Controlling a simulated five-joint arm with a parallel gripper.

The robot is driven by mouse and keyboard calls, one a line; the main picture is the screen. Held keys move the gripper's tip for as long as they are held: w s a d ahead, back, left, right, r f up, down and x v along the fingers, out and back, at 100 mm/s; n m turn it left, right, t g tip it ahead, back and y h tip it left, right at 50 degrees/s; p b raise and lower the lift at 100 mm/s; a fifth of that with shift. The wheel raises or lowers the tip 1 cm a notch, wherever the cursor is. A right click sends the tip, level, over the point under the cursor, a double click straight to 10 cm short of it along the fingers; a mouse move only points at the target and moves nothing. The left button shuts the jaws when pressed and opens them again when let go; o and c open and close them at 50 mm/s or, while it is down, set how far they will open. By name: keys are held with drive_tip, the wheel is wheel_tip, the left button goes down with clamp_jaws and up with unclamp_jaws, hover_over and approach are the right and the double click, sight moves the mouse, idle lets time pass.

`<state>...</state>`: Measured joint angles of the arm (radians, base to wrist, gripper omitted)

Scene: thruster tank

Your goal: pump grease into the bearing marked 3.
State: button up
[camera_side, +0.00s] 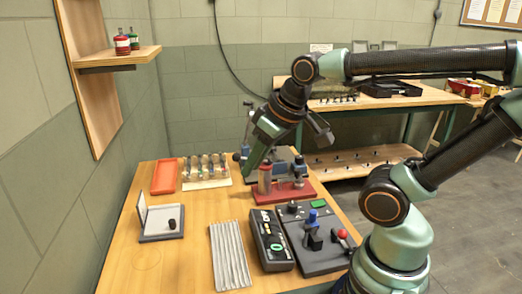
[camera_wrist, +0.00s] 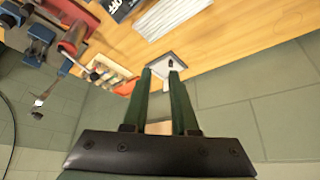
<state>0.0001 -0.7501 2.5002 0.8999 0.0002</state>
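No bearing with a legible 3 shows in either view. In the side view a red base (camera_side: 308,193) carries a brownish-red cylinder (camera_side: 265,180) and small metal fittings. I cannot tell whether any of these is the grease pump or a bearing. The base and cylinder also show at the upper left of the wrist view, the cylinder tilted there (camera_wrist: 74,38). My gripper (camera_side: 248,168) reaches down just left of the cylinder in the side view. In the wrist view its two green fingers (camera_wrist: 160,72) are apart, with nothing seen between them.
A white rack with several fittings (camera_side: 206,183) and an orange tray (camera_side: 164,177) lie at the back left. The left front wood is clear.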

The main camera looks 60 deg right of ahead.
clamp_jaws()
idle(1.2)
drive_tip(key=w+d+t+h, duration=0.1)
drive_tip(key=w+d+h, duration=0.1)
drive_tip(key=w+d, duration=0.5)
drive_tip(key=w+d+r+t+h, duration=0.1)
drive_tip(key=w+d+t+h, duration=0.1)
drive_tip(key=w+d, duration=0.5)
drive_tip(key=d, duration=0.6)
drive_tip(key=shift+w+r+n, duration=0.2)
drive_tip(key=shift+w+n, duration=0.15)
drive_tip(key=shift+n, duration=0.05)
drive_tip(key=shift+a+f, duration=0.1)
wheel_tip(320, 180, down, 8)
drive_tip(key=w+a, duration=0.1)
drive_tip(key=shift+w+a+f+t, duration=0.15)
drive_tip(key=shift+w+a+t, duration=0.15)
drive_tip(key=shift+f, duration=0.1)
idle(1.3)
drive_tip(key=shift+w+a+f, duration=0.1)
drive_tip(key=shift+f, duration=0.2)
